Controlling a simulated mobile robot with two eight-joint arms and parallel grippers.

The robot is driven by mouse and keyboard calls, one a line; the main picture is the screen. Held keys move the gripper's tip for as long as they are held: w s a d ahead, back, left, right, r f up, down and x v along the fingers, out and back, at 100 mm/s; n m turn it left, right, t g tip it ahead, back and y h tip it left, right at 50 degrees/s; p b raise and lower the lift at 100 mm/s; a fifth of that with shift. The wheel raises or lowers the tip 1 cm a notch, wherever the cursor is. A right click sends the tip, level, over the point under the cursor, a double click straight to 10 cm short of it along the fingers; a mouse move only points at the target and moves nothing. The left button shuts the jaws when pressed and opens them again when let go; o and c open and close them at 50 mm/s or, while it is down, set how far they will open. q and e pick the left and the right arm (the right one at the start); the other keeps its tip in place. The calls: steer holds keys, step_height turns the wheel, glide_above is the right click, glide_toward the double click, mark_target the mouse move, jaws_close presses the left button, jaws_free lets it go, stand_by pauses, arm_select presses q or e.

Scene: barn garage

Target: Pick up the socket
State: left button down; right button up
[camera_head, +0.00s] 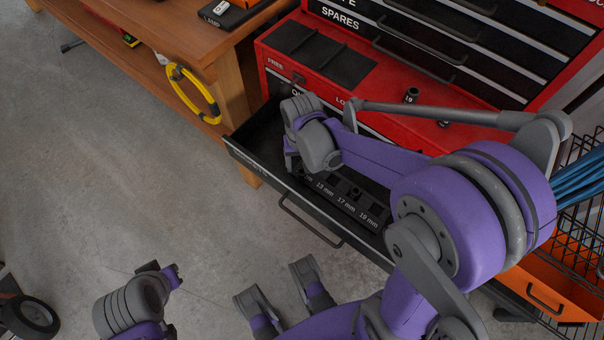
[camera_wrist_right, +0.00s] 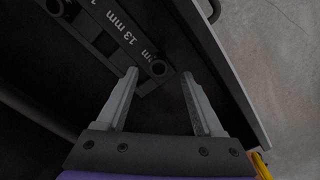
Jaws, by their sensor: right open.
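My right gripper (camera_head: 291,163) reaches down into the open black drawer (camera_head: 250,158). In the right wrist view the right gripper (camera_wrist_right: 159,77) is open, its two grey fingers spread apart. A second ring-shaped socket (camera_wrist_right: 55,7) shows at the top left of that view. In the head view the labelled tray (camera_head: 343,196) is partly hidden by my right arm. My left wrist is at the lower left; its gripper (camera_head: 165,274) is too unclear to read.
Two loose sockets, one (camera_head: 411,95) marked 19 and another (camera_head: 443,123), stand on the red tool chest (camera_head: 377,93). The drawer wall (camera_wrist_right: 225,75) is close beside the right fingers. A wooden bench (camera_head: 185,45) stands left. The concrete floor is mostly clear.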

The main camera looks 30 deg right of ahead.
mark_target(302, 171)
step_height(302, 171, down, 5)
steer(key=shift+d+r+b, duration=0.1)
steer(key=shift+b, duration=0.55)
jaws_close()
